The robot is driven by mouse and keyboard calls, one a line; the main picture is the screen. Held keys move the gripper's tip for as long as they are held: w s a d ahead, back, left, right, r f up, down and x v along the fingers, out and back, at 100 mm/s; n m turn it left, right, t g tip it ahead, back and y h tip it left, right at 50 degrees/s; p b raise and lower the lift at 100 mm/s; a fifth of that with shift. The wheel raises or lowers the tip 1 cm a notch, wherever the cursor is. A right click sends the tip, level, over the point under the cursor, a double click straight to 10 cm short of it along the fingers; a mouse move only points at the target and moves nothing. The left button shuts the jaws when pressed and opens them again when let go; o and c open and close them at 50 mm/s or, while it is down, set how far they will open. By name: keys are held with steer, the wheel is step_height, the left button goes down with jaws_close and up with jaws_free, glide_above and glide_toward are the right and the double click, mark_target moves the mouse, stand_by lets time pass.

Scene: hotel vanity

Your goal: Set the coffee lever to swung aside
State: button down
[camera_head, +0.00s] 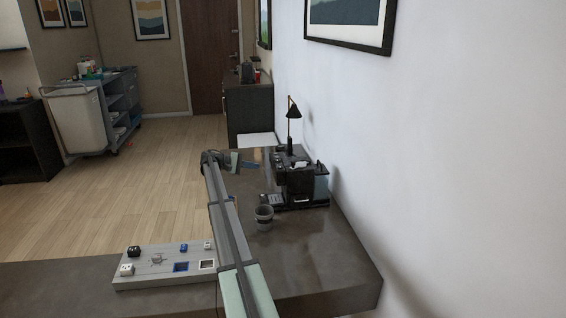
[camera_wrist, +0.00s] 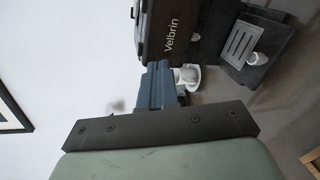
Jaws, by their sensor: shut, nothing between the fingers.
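The black coffee machine (camera_head: 302,184) stands on the dark counter near the wall. In the wrist view its dark body (camera_wrist: 172,30), lettered "Velbrin", is at the top, with a drip tray (camera_wrist: 241,45) to the right. I cannot make out the coffee lever or its position in either view. My gripper (camera_head: 252,165) is behind and left of the machine in the head view. Its blue fingers (camera_wrist: 158,68) are shut and empty, pointing towards the machine's lower edge. I cannot tell whether they touch it.
A white cup-like object (camera_wrist: 188,76) is right beside the fingertips. A grey cup (camera_head: 264,217) stands in front of the machine. A black lamp (camera_head: 293,108) rises behind it. A grey panel with knobs and switches (camera_head: 160,279) lies at the front left. The counter's right front is clear.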

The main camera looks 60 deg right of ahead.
mark_target(283, 168)
steer(key=s+d+r+m+g, duration=0.1)
steer(key=s+d, duration=0.1)
steer(key=s, duration=0.1)
steer(key=s+d+r+m, duration=0.1)
steer(key=s+d+m, duration=0.1)
steer(key=s, duration=0.1)
steer(key=s+d+r+m+g, duration=0.1)
steer(key=s+r+m, duration=0.1)
steer(key=shift+s+d+g+h, duration=0.3)
steer(key=shift+s+d+h, duration=0.1)
steer(key=s, duration=0.3)
steer(key=shift+a, duration=0.15)
steer(key=shift+s+f, duration=0.1)
steer(key=shift+s, duration=0.45)
